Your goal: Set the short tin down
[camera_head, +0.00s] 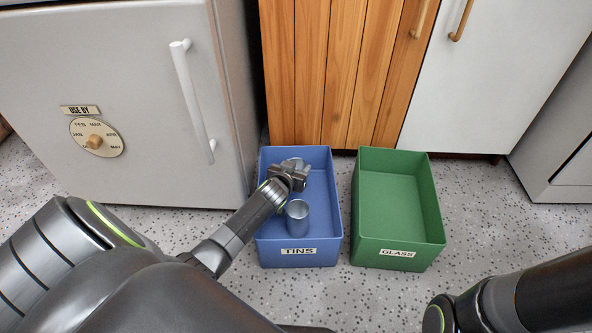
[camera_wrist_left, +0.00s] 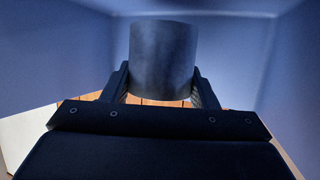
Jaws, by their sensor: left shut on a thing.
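My left gripper (camera_head: 291,171) is inside the blue TINS bin (camera_head: 332,222), toward its far end. It is shut on the short tin (camera_head: 293,162), a grey metal cylinder mostly hidden behind the gripper in the head view. In the left wrist view the short tin (camera_wrist_left: 163,58) sits between the two fingers of my left gripper (camera_wrist_left: 161,85), with the bin's blue walls around it. I cannot tell whether it touches the bin floor. Another grey tin (camera_head: 297,220) stands upright in the bin's near part, close to my left wrist. My right gripper is out of view.
A green GLASS bin (camera_head: 436,205) stands empty to the right of the blue bin, with a narrow gap between. A white fridge (camera_head: 150,60) is close on the left. Wooden (camera_head: 330,80) and white cabinet doors (camera_head: 495,85) are behind. The speckled floor (camera_head: 480,215) is clear at right.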

